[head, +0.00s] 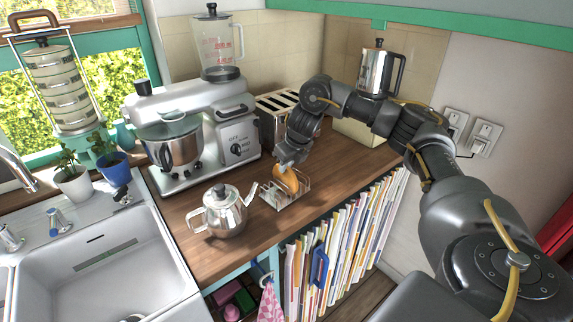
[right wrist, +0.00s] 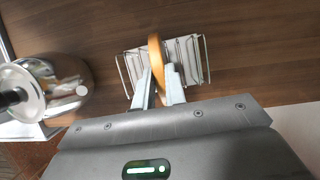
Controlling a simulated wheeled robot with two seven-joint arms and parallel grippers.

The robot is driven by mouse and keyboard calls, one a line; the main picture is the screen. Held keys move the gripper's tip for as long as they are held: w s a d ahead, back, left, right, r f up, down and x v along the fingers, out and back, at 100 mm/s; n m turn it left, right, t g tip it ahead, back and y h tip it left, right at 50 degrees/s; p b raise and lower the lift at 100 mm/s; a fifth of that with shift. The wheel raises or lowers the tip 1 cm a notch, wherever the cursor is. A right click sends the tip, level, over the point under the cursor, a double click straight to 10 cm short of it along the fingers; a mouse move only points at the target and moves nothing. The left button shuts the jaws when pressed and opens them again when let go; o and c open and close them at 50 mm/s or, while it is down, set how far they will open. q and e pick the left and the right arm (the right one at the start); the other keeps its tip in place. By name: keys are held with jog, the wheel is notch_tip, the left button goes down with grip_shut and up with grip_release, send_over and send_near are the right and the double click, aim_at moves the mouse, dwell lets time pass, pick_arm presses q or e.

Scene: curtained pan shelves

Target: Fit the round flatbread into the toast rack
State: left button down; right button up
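The round flatbread (head: 284,184) is orange-brown and stands on edge at the wire toast rack (head: 292,196) on the wooden counter. In the right wrist view the flatbread (right wrist: 156,52) shows edge-on, upright between wires of the rack (right wrist: 194,58). My right gripper (head: 287,166) comes down from above. Its fingers (right wrist: 159,78) lie on both sides of the flatbread and appear closed on it. I cannot tell whether the flatbread's lower edge rests on the rack's base. My left gripper is not in view.
A steel teapot (head: 218,212) stands close left of the rack. Behind are a stand mixer (head: 190,130), a blender (head: 218,45) and a toaster (head: 270,118). The sink (head: 105,260) is at left. The counter's front edge runs above a row of files (head: 335,240).

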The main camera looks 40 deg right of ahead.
jog(key=o, duration=0.5)
jog(key=shift+f, duration=0.1)
jog(key=shift+o, duration=0.2)
jog(key=p+v, duration=0.2)
jog(key=v, duration=0.8)
jog(key=shift+s+r, duration=0.2)
jog(key=shift+r, duration=0.15)
